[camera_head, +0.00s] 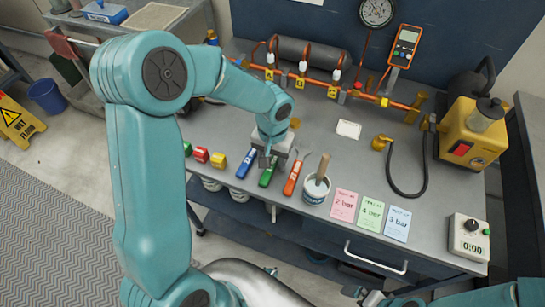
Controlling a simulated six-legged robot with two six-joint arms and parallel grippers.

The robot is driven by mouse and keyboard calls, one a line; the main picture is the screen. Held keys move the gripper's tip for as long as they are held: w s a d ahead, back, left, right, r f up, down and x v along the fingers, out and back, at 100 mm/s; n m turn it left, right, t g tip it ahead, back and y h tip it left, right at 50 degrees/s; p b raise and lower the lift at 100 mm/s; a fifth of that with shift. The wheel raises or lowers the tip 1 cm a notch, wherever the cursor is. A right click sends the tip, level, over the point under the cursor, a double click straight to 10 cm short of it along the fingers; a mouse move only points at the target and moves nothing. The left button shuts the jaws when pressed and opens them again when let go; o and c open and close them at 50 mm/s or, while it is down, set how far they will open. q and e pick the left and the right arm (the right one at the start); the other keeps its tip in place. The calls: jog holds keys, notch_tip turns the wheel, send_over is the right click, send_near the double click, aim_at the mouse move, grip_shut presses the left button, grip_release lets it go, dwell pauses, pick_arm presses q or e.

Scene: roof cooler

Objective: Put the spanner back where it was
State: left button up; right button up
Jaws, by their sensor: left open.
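Three colour-handled tools lie side by side near the bench's front edge: a blue one (246,163), a green one (267,176) and an orange-red one (292,181). I cannot tell for sure which is the spanner, as their far ends are small or hidden. My left gripper (268,156) points down over the far end of the green tool, with its jaws open. It hides that end, and I cannot tell whether it touches the tool. My right arm shows only at the bottom right edge, and its gripper (364,294) is too cut off to judge.
A white pot (316,188) with a wooden handle stands right of the tools. Pink, green and blue cards (370,213) lie beyond it. A copper pipe with valves (320,84) runs along the back. A yellow pump (468,135) and hose stand right. Mid-bench has free room.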

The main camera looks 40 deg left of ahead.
aim_at(273, 162)
pick_arm(q)
notch_tip(273, 162, up, 12)
dwell(0.3)
jog(key=shift+f, duration=0.15)
dwell(0.4)
